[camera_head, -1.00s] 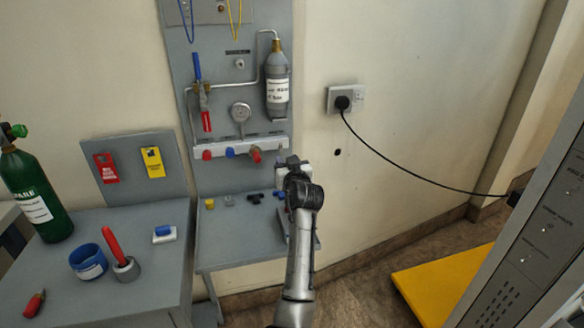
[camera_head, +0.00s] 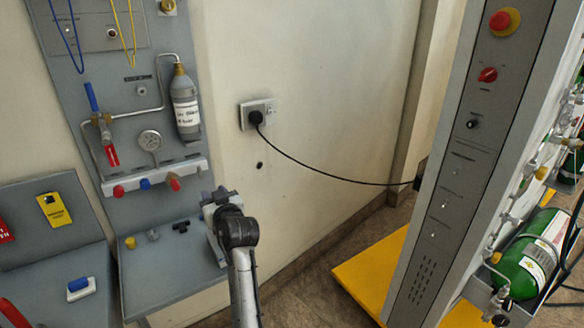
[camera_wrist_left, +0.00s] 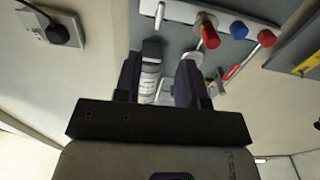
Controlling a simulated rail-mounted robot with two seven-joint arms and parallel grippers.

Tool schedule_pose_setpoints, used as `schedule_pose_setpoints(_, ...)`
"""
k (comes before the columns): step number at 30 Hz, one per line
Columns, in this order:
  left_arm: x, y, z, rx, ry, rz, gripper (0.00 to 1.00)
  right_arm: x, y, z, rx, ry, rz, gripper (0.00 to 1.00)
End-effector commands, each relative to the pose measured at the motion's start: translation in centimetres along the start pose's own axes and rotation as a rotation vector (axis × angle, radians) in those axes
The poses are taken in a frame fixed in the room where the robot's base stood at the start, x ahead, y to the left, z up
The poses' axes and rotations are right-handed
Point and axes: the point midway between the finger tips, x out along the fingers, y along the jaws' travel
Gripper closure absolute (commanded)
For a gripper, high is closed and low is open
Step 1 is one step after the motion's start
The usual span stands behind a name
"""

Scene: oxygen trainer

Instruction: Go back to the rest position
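My left gripper (camera_head: 217,197) shows in the head view at the end of my arm, in front of the wall beside the panel's right lower edge. In the left wrist view its two fingers (camera_wrist_left: 160,82) are apart, with nothing held between them. A grey cylinder with a white label (camera_wrist_left: 151,75) shows beyond the gap, on the wall panel. My right gripper is in neither current view.
The wall panel has a lever valve (camera_head: 104,128), a gauge (camera_head: 150,140) and the labelled cylinder (camera_head: 186,105). A socket (camera_head: 258,114) feeds a black cable to the tall grey cabinet (camera_head: 470,150). A green cylinder (camera_head: 535,255) lies at right. A yellow platform (camera_head: 372,272) is on the floor.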

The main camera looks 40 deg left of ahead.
Motion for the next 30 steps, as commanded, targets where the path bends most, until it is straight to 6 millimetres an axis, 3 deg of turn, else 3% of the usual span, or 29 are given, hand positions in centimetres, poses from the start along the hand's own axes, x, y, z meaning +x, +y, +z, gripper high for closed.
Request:
schedule_pose_setpoints(8,0.0,0.0,0.0,0.029,-0.003,-0.001,0.63,0.0,0.0,0.0,0.0,0.0,0.0,0.57)
schedule_pose_setpoints(13,-0.3,-0.1,2.8,0.087,-0.182,0.009,0.63,0.0,0.0,0.0,0.001,0.0,-0.001,0.57)
schedule_pose_setpoints(16,-1.4,0.0,3.2,0.037,-0.3,0.082,0.63,0.0,-0.1,0.0,0.003,0.0,-0.002,0.57)
schedule_pose_setpoints(23,-6.7,2.8,-0.5,-0.047,-0.38,0.362,0.63,0.0,-0.2,-0.1,0.007,0.001,-0.006,0.57)
schedule_pose_setpoints(27,-11.0,4.2,-2.5,-0.022,-0.382,0.551,0.63,-1.1,-0.2,-0.4,0.008,0.001,-0.006,0.57)
schedule_pose_setpoints(30,-14.9,4.9,-2.7,0.043,-0.389,0.694,0.63,-2.5,-0.1,-0.9,0.008,0.001,-0.006,0.57)
